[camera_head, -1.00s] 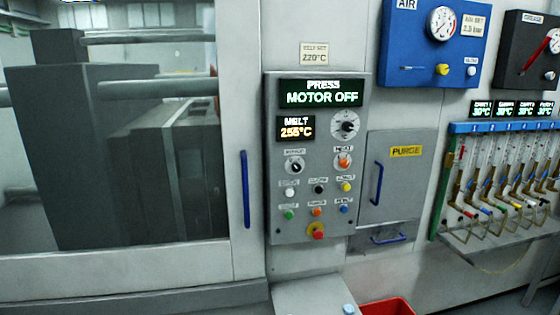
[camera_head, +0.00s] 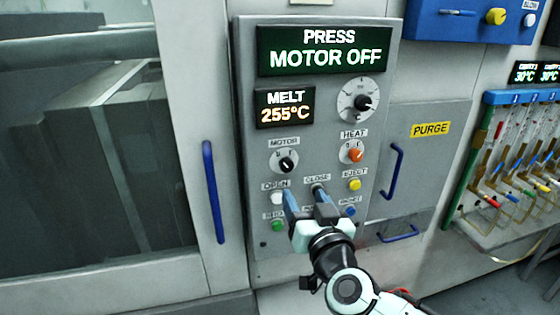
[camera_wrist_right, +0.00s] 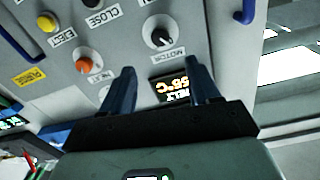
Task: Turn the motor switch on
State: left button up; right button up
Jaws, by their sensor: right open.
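The motor switch (camera_head: 286,163) is a black rotary knob with a white mark, under the MOTOR label on the grey control panel (camera_head: 250,215). The panel's display (camera_head: 325,49) reads PRESS MOTOR OFF. My right gripper (camera_head: 305,190) is open in front of the panel, just below the motor knob, and covers some lower buttons. In the right wrist view the motor knob (camera_wrist_right: 158,35) shows beyond the two fingertips, between them and apart from them, with nothing between the fingers. My left gripper is not in view.
The orange heat knob (camera_head: 355,154) is right of the motor knob. Green (camera_head: 277,225), yellow (camera_head: 354,185) and blue (camera_head: 349,211) buttons sit close to my gripper. Blue door handles (camera_head: 212,190) and (camera_head: 391,170) flank the panel.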

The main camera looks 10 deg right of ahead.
aim_at(287, 167)
jog(key=w+p, duration=0.2)
jog(key=w, duration=0.9)
jog(key=shift+w+a+r, duration=0.1)
jog(key=shift+w, duration=0.75)
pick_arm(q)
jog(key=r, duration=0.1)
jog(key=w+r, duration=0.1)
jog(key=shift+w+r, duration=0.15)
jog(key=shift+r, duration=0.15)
pick_arm(e)
jog(key=c, duration=1)
